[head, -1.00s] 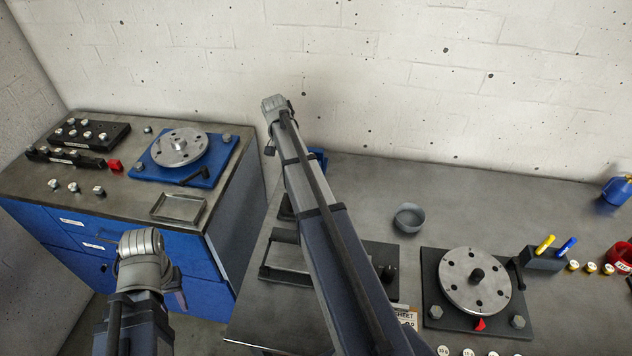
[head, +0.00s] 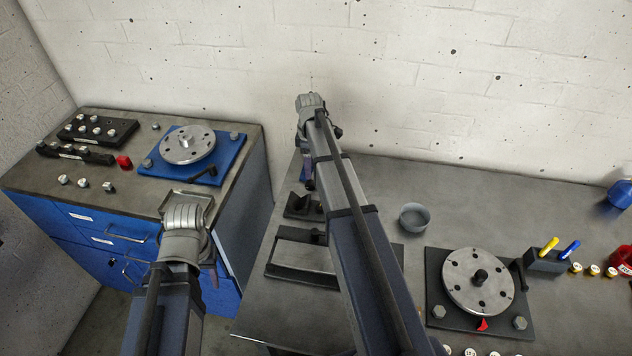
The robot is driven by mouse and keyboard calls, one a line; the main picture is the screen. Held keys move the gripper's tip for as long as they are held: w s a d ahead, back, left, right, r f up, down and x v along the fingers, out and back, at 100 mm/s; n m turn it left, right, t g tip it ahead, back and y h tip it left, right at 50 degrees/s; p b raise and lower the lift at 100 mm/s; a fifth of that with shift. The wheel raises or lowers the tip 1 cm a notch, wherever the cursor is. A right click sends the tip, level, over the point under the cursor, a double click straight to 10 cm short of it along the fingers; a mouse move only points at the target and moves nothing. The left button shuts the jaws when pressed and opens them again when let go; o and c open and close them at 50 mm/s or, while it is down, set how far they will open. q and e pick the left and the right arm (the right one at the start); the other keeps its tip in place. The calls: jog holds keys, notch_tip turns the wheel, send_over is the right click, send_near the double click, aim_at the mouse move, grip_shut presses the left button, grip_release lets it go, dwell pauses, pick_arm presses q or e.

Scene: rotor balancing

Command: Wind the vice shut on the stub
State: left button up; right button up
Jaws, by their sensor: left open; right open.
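My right gripper (head: 308,182) hangs down from its wrist at the back left of the grey bench. It is open, and its fingertips are small and partly hidden by the wrist. A dark block (head: 299,206), possibly part of the vice, lies just below it in the picture. My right arm covers the area beside this block, so I cannot make out the vice's jaws, its handle or the stub. My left gripper (head: 211,268) is open, in front of the blue cabinet's right edge, with its fingers mostly hidden behind its wrist.
The grey bench (head: 480,200) also bears a dark frame (head: 300,258), a grey bowl (head: 414,217) and a disc on a black plate (head: 432,290). The blue cabinet (head: 60,225) carries a disc on a blue plate (head: 232,160). Bench space behind the bowl is clear.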

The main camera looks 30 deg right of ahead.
aim_at(310, 181)
jog(key=shift+f, duration=0.1)
notch_tip(310, 181, down, 8)
jog(key=b, duration=0.8)
jog(key=shift+r, duration=0.2)
grip_shut()
